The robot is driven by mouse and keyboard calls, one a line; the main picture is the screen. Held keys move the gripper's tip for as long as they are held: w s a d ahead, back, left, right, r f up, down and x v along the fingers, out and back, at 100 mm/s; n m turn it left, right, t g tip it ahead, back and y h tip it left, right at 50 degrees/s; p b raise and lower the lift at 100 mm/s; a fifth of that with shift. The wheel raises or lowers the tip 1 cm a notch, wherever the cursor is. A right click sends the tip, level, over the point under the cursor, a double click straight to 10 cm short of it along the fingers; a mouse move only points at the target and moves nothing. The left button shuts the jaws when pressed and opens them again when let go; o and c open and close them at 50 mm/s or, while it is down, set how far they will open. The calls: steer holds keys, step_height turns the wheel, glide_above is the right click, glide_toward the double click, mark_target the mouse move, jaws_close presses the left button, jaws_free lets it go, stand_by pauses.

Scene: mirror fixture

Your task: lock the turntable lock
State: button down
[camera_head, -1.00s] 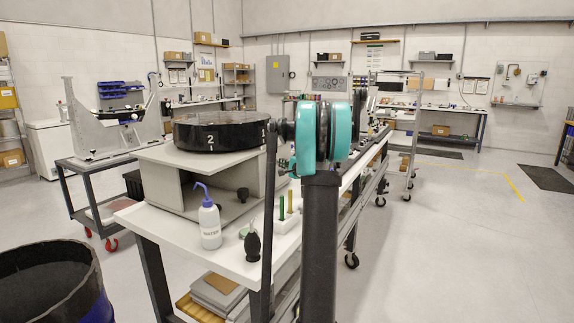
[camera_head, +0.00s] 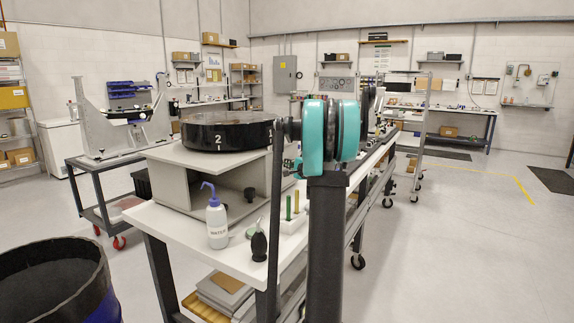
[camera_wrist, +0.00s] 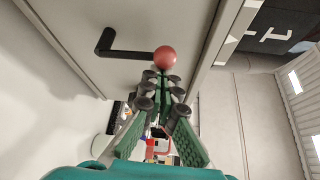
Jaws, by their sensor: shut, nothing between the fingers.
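The turntable (camera_head: 212,139) is a black disc with white numbers, standing on a grey stand (camera_head: 190,170) on the bench. In the wrist view, the turntable's dark side (camera_wrist: 268,35) with a white "1" shows at the upper right. A black bent lever (camera_wrist: 127,54) with a red ball knob (camera_wrist: 165,57) sits against a grey panel, apparently the turntable lock. My gripper (camera_wrist: 163,82) has its green-padded fingers shut and empty, tips just below the red knob in the picture. Whether they touch it is unclear.
The white bench (camera_head: 190,225) carries a water bottle (camera_head: 217,222), a black blower bulb (camera_head: 259,243) and a white block (camera_head: 292,220) with coloured sticks. A dark bin (camera_head: 55,285) stands at the lower left. A grey cart (camera_head: 95,175) stands behind. Floor at the right is clear.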

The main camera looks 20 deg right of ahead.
mark_target(281, 164)
steer(key=shift+s+a, duration=0.15)
steer(key=shift+a, duration=0.05)
steer(key=shift+s+a, duration=0.75)
steer(key=shift+a, duration=0.25)
steer(key=shift+s+a+f, duration=0.75)
steer(key=shift+s+a, duration=0.05)
steer(key=shift+a, duration=0.25)
